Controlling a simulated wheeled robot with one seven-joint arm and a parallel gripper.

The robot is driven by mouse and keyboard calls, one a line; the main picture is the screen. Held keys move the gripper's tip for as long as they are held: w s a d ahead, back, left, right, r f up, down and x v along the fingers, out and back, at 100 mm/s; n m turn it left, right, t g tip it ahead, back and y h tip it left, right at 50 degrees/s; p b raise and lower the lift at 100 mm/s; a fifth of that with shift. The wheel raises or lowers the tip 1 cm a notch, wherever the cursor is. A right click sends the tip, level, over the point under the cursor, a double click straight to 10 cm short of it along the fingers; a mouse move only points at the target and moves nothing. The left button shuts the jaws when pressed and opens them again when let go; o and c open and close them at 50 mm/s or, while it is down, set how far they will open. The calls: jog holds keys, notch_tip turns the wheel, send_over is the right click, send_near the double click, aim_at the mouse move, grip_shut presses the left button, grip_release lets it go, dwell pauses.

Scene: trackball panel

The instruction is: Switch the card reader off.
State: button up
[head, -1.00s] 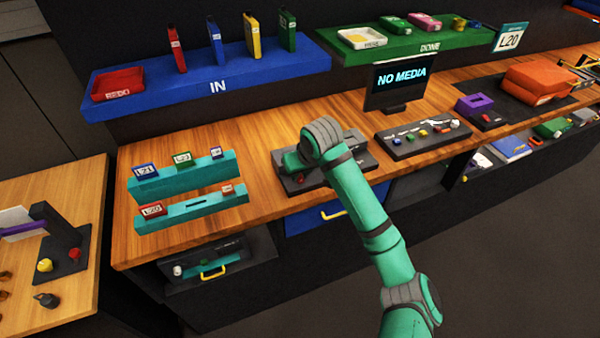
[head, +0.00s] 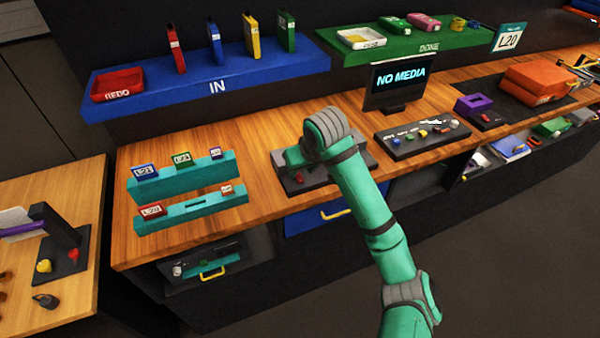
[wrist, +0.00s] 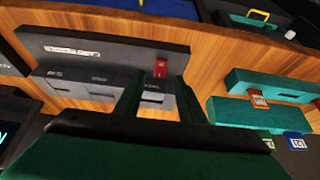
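The card reader (head: 318,182) is a dark grey unit on the wooden bench, partly hidden by my arm in the head view. In the wrist view the card reader (wrist: 100,47) shows a pale label, several dark slots on a lighter grey face, and a small red switch (wrist: 160,68). The red switch also shows in the head view (head: 298,178). My gripper (wrist: 157,86) is open and empty over the reader, its two dark green fingers apart. The red switch appears between and just beyond the fingertips. Contact cannot be told.
Teal card racks (head: 190,212) stand left of the reader. A screen reading NO MEDIA (head: 400,80) and a dark tray of small parts (head: 400,146) are to the right. A blue IN shelf (head: 270,78) and a green DONE shelf (head: 400,47) are behind.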

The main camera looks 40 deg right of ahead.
jog(key=v, duration=0.7)
